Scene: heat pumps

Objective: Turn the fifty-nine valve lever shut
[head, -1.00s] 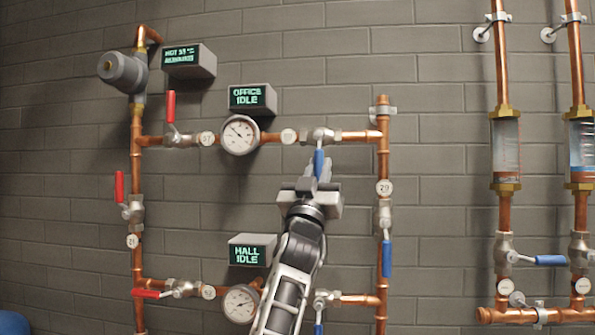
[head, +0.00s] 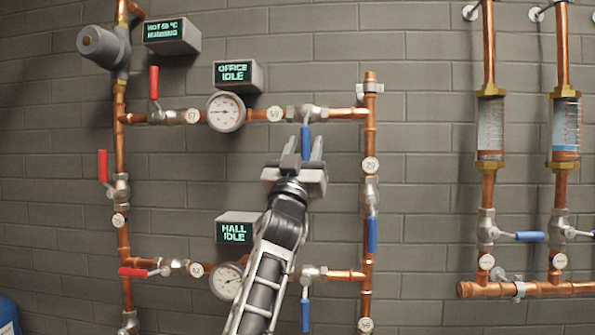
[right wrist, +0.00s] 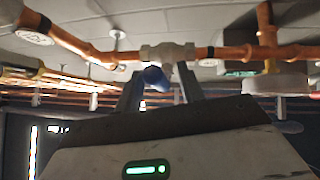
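The 59 tag (head: 275,114) sits on the upper copper pipe, just left of a metal valve body (head: 307,112). The valve's blue lever (head: 305,135) points straight down, across the horizontal pipe. My right gripper (head: 304,145) comes up from below, its fingers apart on either side of the lever's lower part. In the right wrist view the blue lever end (right wrist: 155,78) lies between the two spread fingers (right wrist: 160,92), closer to the left one. I cannot tell if it touches. The palm hides nothing of the valve body. My left gripper is out of view.
A round gauge (head: 226,112) and the office display (head: 238,74) are left of the valve. The 29 valve's blue lever (head: 372,234) hangs at the right. The hall display (head: 236,229) is lower left, near my forearm. Another blue lever (head: 305,315) hangs below.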

